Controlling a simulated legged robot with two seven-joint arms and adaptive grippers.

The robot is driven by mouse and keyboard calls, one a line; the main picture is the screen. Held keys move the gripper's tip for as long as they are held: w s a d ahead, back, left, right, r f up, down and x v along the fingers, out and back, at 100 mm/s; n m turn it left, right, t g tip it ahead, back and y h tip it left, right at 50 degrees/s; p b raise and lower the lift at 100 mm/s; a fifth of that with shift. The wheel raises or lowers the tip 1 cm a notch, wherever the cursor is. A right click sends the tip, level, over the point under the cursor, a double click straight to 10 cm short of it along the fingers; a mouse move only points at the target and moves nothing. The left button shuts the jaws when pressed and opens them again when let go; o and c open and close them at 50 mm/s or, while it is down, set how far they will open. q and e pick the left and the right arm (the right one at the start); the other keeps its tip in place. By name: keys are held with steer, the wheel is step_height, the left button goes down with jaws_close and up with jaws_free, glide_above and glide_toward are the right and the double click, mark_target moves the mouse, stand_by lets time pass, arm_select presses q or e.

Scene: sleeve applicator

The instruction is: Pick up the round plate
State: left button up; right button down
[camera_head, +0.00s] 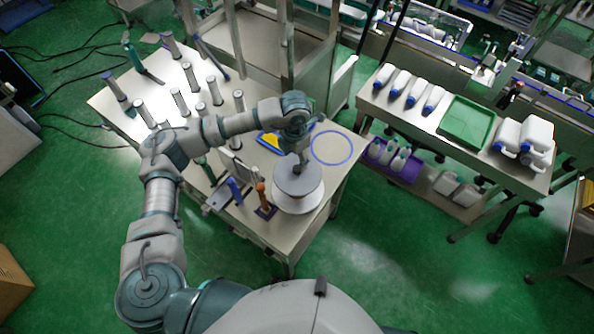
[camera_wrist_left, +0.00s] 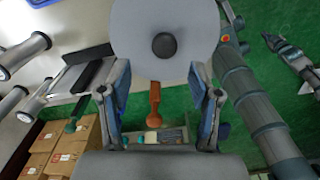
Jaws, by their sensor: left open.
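The round plate is a grey disc (camera_head: 289,184) on top of a wider white round piece (camera_head: 300,207) near the table's front right corner. In the left wrist view the plate (camera_wrist_left: 135,35) fills the top middle, with a dark round knob (camera_wrist_left: 164,45) at its centre. My left gripper (camera_head: 300,166) is over the plate, pointing down, and partly hides it. Contact cannot be told. A grey jointed part (camera_wrist_left: 292,62) at the right edge may be my right gripper.
An orange-handled tool (camera_head: 261,193) stands close left of the plate. A blue ring (camera_head: 347,157) lies flat behind it. Several upright cylinders (camera_head: 181,103) stand on the left of the table. A second table (camera_head: 400,120) at right holds bottles and a green tray (camera_head: 466,123).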

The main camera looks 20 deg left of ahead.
mark_target(297, 168)
arm_select(q)
steer(key=shift+f, duration=0.55)
steer(key=shift+d+f, duration=0.1)
steer(key=shift+f, duration=0.5)
steer(key=f, duration=0.1)
steer(key=f+p, duration=0.1)
steer(key=f, duration=0.1)
steer(key=shift+d+f, duration=0.3)
steer(key=shift+d, duration=0.05)
steer(key=shift+f, duration=0.45)
arm_select(e)
steer(key=shift+w+a+r, duration=0.15)
steer(key=shift+r, duration=0.25)
steer(key=shift+w+a+r, duration=0.1)
steer(key=shift+r, duration=0.3)
arm_select(q)
steer(key=shift+a, duration=0.1)
jaws_close()
